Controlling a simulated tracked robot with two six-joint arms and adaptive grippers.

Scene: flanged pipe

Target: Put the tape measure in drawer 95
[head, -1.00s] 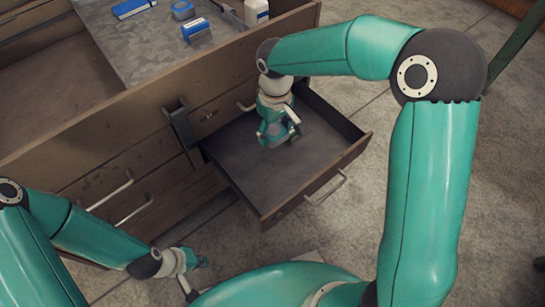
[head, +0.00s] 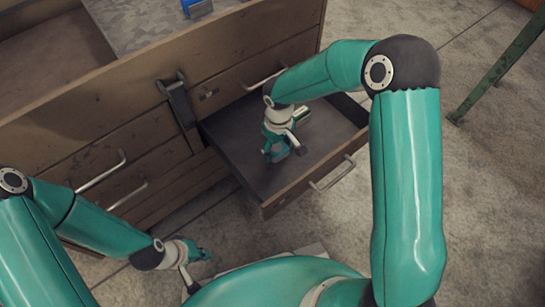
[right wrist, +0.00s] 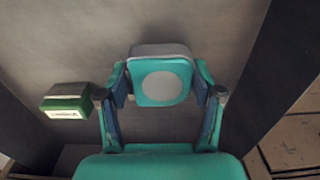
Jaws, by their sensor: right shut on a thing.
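The tape measure (right wrist: 162,82), teal with a pale round disc and a grey edge, is between the two fingers of my right gripper (right wrist: 160,88) in the right wrist view. The fingers are shut on its sides. In the head view my right gripper (head: 276,152) hangs inside the outline of the open drawer (head: 247,180); the tape measure is hard to make out there. The drawer's floor shows behind it, and I cannot tell whether they touch. No drawer number is readable. My left gripper (head: 193,254) is low at the left, away from the drawer; its opening is unclear.
A small green box with a white label (right wrist: 66,104) lies in the drawer beside my right gripper. Dark drawer walls (right wrist: 285,75) stand on both sides. The wooden cabinet (head: 100,130) has closed drawers with bar handles. Part of a blue object (head: 197,8) shows on its top.

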